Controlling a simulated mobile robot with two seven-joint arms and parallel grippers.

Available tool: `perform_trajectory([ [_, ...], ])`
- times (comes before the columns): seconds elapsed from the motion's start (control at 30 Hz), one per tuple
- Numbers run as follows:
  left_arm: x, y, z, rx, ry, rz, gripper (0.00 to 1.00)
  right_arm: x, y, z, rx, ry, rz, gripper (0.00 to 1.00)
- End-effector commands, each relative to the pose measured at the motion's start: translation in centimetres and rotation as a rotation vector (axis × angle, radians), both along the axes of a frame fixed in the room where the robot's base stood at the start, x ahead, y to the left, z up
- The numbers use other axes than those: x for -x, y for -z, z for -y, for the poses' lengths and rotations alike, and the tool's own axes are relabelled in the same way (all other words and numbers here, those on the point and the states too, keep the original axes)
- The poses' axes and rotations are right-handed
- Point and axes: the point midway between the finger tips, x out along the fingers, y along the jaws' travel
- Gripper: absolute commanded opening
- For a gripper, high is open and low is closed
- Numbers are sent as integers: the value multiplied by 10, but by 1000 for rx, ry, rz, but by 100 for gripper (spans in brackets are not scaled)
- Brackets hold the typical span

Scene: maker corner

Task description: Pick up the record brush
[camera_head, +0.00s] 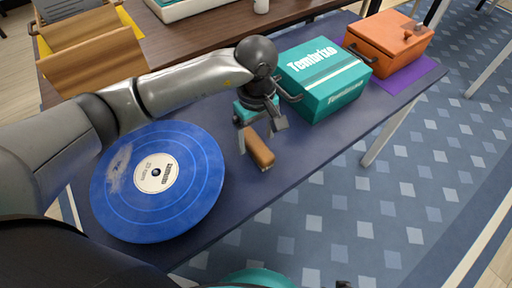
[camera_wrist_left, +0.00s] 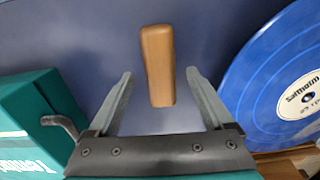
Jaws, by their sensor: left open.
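The record brush (camera_head: 259,149) is a small wooden-brown block on the dark blue table, between the blue record and the teal box. In the left wrist view the brush (camera_wrist_left: 158,65) lies ahead of the fingertips, its near end just between them. My left gripper (camera_head: 257,138) is open and empty, above and just behind the brush. Its two grey fingers (camera_wrist_left: 159,82) show apart, one on each side of the brush's near end, not touching it. My right gripper is not seen in either view.
A blue record (camera_head: 195,205) lies left of the brush, also at right in the wrist view. A teal box (camera_head: 325,85) stands close on the right, its handle near my gripper. An orange case (camera_head: 390,45) sits on a purple mat (camera_head: 425,75). The table's front edge is near.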

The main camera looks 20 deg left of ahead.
Motion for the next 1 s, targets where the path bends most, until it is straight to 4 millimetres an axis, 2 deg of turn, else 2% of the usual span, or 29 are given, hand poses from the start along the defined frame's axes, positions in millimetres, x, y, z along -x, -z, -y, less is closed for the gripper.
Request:
perform_trajectory([
  [0.1,1,16,0,1,-1,-2,85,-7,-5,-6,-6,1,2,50],
  [0.3,1,32,0,1,-1,-1,85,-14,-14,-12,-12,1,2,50],
  [0.67,1,35,0,1,0,0,84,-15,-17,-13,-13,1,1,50],
  [1.0,0,34,0,1,0,1,46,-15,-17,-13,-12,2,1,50],
])
